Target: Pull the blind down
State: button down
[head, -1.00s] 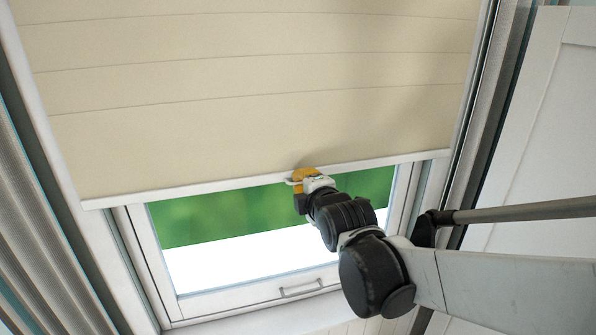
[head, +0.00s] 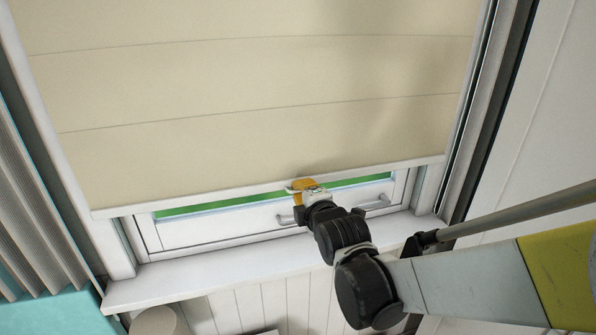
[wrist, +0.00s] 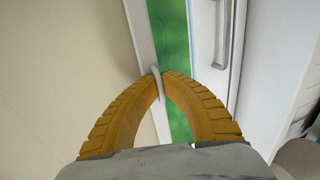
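The cream blind (head: 240,110) hangs over the window, its white bottom bar (head: 150,209) low across the frame; only a thin strip of green shows below it. My gripper (head: 300,187) is at the middle of the bar. In the wrist view the yellow fingertips (wrist: 159,74) meet around the small white pull handle (wrist: 155,72) that sticks out from the bar. The fingers are shut on it; part of the handle is hidden between them. The blind (wrist: 60,70) fills the left of the wrist view.
The window's lower frame (head: 220,232) has metal handles (head: 378,203) close to my gripper. A white sill (head: 210,273) juts out below. A grey curtain (head: 35,195) hangs at the left, and a white panel (head: 530,130) stands at the right.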

notch_tip(320, 180, down, 17)
jog(key=b, duration=1.1)
jog(key=shift+r, duration=0.1)
jog(key=c, duration=1.6)
grip_release()
jog(key=shift+s, duration=0.1)
jog(key=v, duration=1.2)
